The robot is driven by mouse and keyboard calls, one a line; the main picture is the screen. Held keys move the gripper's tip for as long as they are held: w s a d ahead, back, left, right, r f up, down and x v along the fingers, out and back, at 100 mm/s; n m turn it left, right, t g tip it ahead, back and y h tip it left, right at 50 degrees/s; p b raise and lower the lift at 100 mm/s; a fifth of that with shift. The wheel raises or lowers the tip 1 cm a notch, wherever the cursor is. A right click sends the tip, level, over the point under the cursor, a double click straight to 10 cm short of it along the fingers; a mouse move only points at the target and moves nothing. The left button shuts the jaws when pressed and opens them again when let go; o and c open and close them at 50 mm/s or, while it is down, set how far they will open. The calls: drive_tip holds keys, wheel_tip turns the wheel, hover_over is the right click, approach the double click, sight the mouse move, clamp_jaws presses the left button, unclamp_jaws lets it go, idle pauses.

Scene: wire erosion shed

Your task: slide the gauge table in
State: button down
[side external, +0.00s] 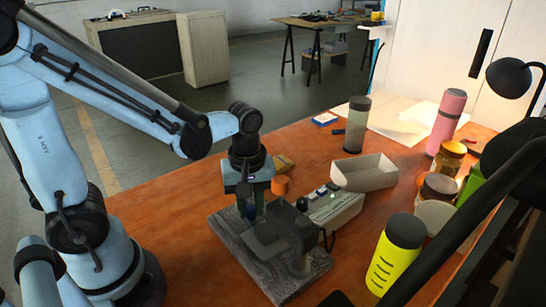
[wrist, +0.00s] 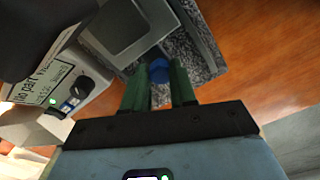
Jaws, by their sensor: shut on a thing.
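The gauge stands on a speckled grey granite base (side external: 288,286) on the orange-brown bench. Its gauge table (side external: 262,245) is a dark grey plate on that base; it also shows in the wrist view (wrist: 118,32). A blue knob (wrist: 158,70) sits at the table's near edge in the wrist view. My gripper (wrist: 158,84) has green fingers, one on each side of the knob, shut on it. In the side view my gripper (side external: 247,208) points down at the base's far left end. The fingers partly hide the knob there.
A pale control box (side external: 338,208) with buttons stands close behind the gauge. An open white box (side external: 365,172), a grey flask (side external: 357,125), a pink bottle (side external: 447,120), jars and a yellow bottle (side external: 396,255) stand to the right. The bench left of the base is clear.

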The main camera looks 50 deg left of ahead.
drive_tip(key=shift+d, duration=1.55)
drive_tip(key=c, duration=0.9)
unclamp_jaws()
drive_tip(key=shift+r, duration=0.1)
wheel_tip(320, 180, up, 12)
drive_tip(key=shift+a, duration=0.1)
